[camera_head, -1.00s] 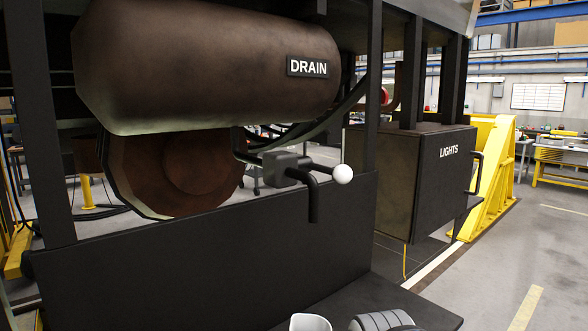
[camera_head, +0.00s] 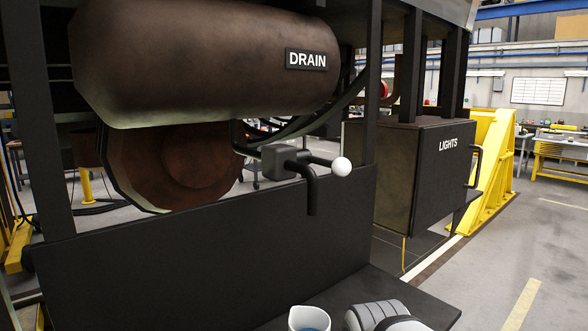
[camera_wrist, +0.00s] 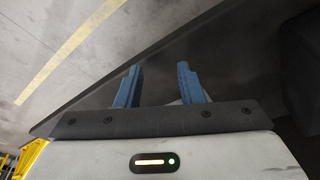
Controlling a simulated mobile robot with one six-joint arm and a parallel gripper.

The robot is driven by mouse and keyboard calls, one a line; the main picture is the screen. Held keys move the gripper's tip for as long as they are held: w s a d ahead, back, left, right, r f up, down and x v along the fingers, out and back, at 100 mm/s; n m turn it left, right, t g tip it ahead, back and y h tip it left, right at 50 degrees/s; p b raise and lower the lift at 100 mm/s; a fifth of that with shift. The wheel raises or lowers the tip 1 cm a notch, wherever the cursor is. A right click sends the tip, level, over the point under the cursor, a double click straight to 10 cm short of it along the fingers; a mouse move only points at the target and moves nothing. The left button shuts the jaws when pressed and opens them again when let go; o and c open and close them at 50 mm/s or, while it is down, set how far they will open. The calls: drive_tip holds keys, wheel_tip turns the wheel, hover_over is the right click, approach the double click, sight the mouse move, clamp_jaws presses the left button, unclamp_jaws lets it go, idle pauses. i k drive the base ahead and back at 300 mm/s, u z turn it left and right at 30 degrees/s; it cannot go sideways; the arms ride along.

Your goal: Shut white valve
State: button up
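The valve (camera_head: 288,161) is a dark block with a bent pipe outlet pointing down. Its lever sticks out to the right and ends in a white ball knob (camera_head: 341,166). A dark ledge or panel lies beyond the fingers. The valve is not in the wrist view.
A dark panel (camera_head: 215,245) stands below the valve, with a dark ledge (camera_head: 425,302) at its foot. A dark post (camera_head: 373,100) rises right of the valve. A box (camera_head: 425,185) marked LIGHTS is farther right. Open floor (camera_head: 500,260) lies at the right.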

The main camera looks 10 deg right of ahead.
sight(341, 167)
drive_tip(key=z, duration=0.1)
drive_tip(key=k, duration=0.55)
drive_tip(key=u, duration=2.45)
drive_tip(key=k, duration=1.35)
drive_tip(key=z, duration=1.85)
drive_tip(key=i, duration=1)
